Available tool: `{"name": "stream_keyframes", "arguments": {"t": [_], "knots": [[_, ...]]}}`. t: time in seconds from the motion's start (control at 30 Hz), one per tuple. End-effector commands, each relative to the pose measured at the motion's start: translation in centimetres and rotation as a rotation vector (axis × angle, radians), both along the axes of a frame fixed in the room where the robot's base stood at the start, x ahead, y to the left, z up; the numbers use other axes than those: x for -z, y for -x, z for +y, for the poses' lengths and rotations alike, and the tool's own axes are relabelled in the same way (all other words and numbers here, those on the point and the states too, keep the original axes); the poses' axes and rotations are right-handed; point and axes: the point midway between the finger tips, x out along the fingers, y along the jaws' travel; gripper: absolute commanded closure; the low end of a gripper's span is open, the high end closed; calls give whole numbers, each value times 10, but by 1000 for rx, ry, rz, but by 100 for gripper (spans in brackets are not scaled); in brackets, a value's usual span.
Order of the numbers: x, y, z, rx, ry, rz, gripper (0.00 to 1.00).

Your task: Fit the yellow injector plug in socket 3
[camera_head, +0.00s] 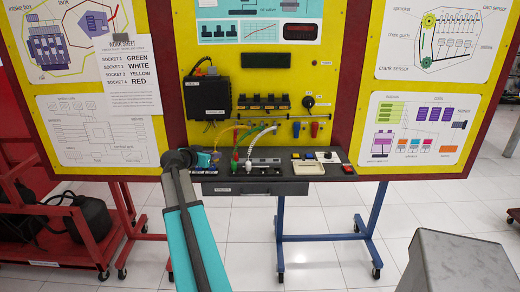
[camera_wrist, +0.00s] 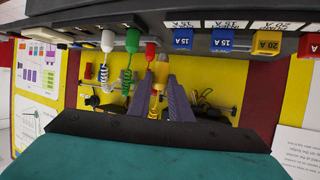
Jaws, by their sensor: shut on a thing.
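My gripper (camera_wrist: 166,80) is shut on the yellow injector plug (camera_wrist: 160,70), which shows between the two fingers in the wrist view with its yellow cable (camera_wrist: 154,103) behind. In the head view my gripper (camera_head: 196,158) is at the left end of the bench shelf, and the plug is too small to tell there. In the wrist view a red plug (camera_wrist: 150,50), a green plug (camera_wrist: 132,40) and a white plug (camera_wrist: 107,40) stand in a row beside the yellow one. Socket 3 cannot be made out; the plug's seating cannot be told.
The work sheet (camera_head: 128,75) lists green, white, yellow and red for sockets 1 to 4. Blue fuses (camera_wrist: 183,40) and a yellow fuse (camera_wrist: 267,43) are to the right in the wrist view. The shelf (camera_head: 285,186) also carries a small white box (camera_head: 307,166). Coiled cables hang close by.

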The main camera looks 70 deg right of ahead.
Motion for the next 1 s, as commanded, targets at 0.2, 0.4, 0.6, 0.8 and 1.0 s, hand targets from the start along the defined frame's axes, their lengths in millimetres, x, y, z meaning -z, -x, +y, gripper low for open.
{"name": "stream_keyframes", "arguments": {"t": [0.2, 0.4, 0.6, 0.8, 1.0], "knots": [[-7, 57, -39, 138, 0, 1, 100], [-12, 110, -67, 254, 0, 1, 100], [-15, 153, -85, 338, 0, -1, 100], [-16, 172, -92, 372, -1, 0, 100], [-16, 172, -92, 373, 0, 0, 100]]}}
